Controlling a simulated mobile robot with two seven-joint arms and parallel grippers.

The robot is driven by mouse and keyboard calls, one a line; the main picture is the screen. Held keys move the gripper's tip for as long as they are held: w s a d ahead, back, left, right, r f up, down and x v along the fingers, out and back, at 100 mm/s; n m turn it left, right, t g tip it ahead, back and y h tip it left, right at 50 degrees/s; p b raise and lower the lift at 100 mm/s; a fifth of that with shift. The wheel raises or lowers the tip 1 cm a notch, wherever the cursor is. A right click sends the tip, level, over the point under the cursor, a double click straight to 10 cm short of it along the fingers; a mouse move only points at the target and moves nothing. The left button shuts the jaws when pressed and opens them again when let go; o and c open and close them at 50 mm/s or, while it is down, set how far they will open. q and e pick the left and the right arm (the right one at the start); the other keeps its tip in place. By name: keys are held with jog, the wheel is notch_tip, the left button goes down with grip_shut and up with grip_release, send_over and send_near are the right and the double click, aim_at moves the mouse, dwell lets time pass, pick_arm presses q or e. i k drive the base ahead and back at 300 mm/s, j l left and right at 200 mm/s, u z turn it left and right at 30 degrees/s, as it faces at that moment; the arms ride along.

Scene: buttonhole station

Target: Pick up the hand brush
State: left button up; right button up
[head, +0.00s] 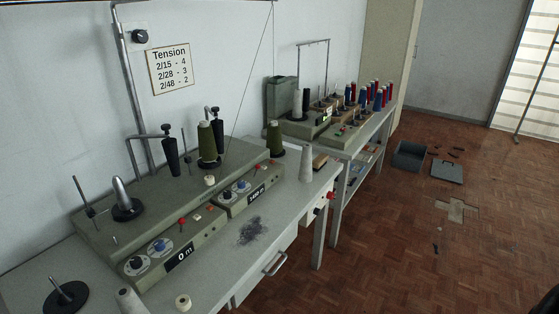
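Neither of my grippers can be seen.
Winding machines (165,225) with upright rods and cones fill the table's back. A dark lint patch (252,230) lies at its front. A second table (352,140) with spools stands beyond. An open grey case (409,156) lies on the floor; the nearer floor is mostly clear.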

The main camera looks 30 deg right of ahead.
aim_at(319, 163)
jog(key=i+l+u, duration=0.1)
jog(key=l+u, duration=0.25)
jog(key=l, duration=0.25)
jog(key=l+u, duration=0.4)
jog(key=l, duration=0.25)
jog(key=l+u, duration=0.35)
jog(key=l, duration=0.3)
jog(key=k, duration=0.05)
